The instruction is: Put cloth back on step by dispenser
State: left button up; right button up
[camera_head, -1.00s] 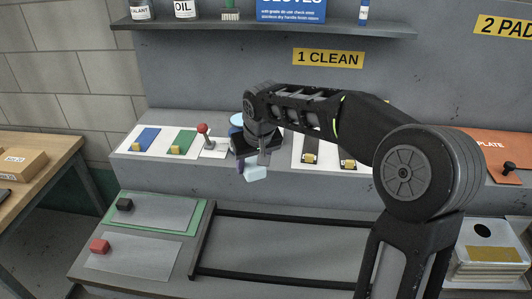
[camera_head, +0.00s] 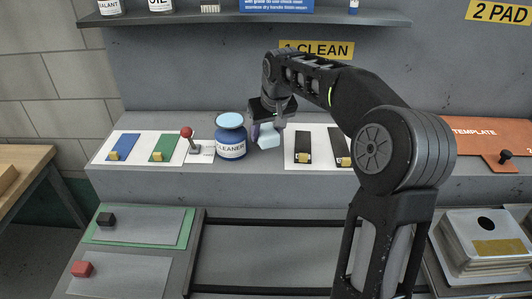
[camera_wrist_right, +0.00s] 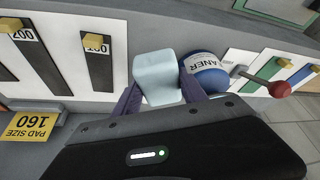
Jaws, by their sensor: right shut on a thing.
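The light blue cloth (camera_head: 268,135) is a small folded block. My right gripper (camera_head: 268,127) is shut on it, just right of the dispenser on the grey step (camera_head: 330,178). In the right wrist view the cloth (camera_wrist_right: 157,75) sits between the purple fingertips of the gripper (camera_wrist_right: 157,98). I cannot tell whether the cloth touches the step. The dispenser is a blue and white bottle labelled CLEANER (camera_head: 231,140), upright on the step; it also shows in the right wrist view (camera_wrist_right: 205,72). My left gripper is not in view.
A red-knobbed lever (camera_head: 188,138) stands left of the dispenser, beside green (camera_head: 163,147) and blue strips (camera_head: 122,146). Black strips (camera_head: 303,146) lie right of the cloth. A shelf (camera_head: 250,18) overhangs the back. An orange template (camera_head: 475,137) lies at the right.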

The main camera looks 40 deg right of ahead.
aim_at(264, 158)
jog(key=shift+f, duration=1.55)
jog(key=shift+f+p, duration=0.4)
jog(key=shift+f, duration=1.5)
jog(key=shift+f, duration=0.1)
jog(key=o, duration=1.3)
jog(key=shift+r, duration=0.2)
jog(key=b+v, duration=0.1)
jog(key=v, duration=1.1)
jog(key=shift+s, duration=0.1)
jog(key=shift+f, duration=0.1)
